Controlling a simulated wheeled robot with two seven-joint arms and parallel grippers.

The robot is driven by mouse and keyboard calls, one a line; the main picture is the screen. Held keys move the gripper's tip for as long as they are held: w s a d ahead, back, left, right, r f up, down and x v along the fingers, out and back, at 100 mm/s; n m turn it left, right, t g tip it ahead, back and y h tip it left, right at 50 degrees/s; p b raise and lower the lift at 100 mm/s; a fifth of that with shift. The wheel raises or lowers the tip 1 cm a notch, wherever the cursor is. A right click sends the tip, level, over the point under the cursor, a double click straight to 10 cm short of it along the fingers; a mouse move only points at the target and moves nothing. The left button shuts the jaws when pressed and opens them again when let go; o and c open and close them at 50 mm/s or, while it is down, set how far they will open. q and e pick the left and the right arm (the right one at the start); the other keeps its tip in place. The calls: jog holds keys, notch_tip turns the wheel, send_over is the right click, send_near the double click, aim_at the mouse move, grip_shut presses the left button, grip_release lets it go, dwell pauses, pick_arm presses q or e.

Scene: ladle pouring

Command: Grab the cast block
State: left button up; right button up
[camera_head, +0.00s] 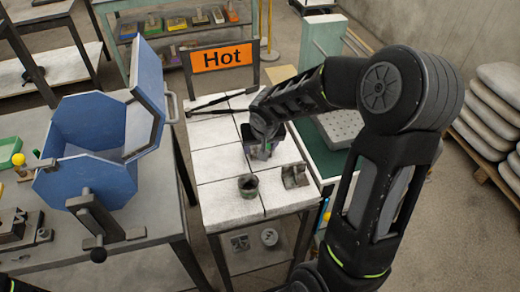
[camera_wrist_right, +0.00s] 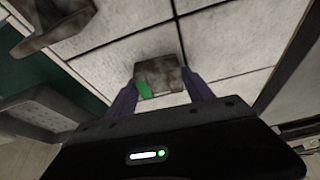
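The cast block looks like the small grey-brown block (camera_wrist_right: 158,72) in the right wrist view, with a green patch at its lower left. My right gripper (camera_wrist_right: 161,80) points down over the white tiled table (camera_head: 217,163), with one finger on each side of the block. I see no clear gap at either side, but cannot tell whether the fingers press on it. In the head view my right gripper (camera_head: 263,150) and forearm hide most of the block.
A small dark cup (camera_head: 248,186) and a grey metal holder (camera_head: 295,176) stand nearer me on the tiles. The "Hot" sign (camera_head: 222,57) stands at the table's back. A blue open-lidded furnace (camera_head: 95,178) is on the left bench. Free tiles lie left of my gripper.

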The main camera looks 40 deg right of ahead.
aim_at(260, 147)
jog(key=c, duration=1.2)
notch_tip(260, 147, up, 10)
jog(key=shift+r, duration=0.1)
dwell(0.5)
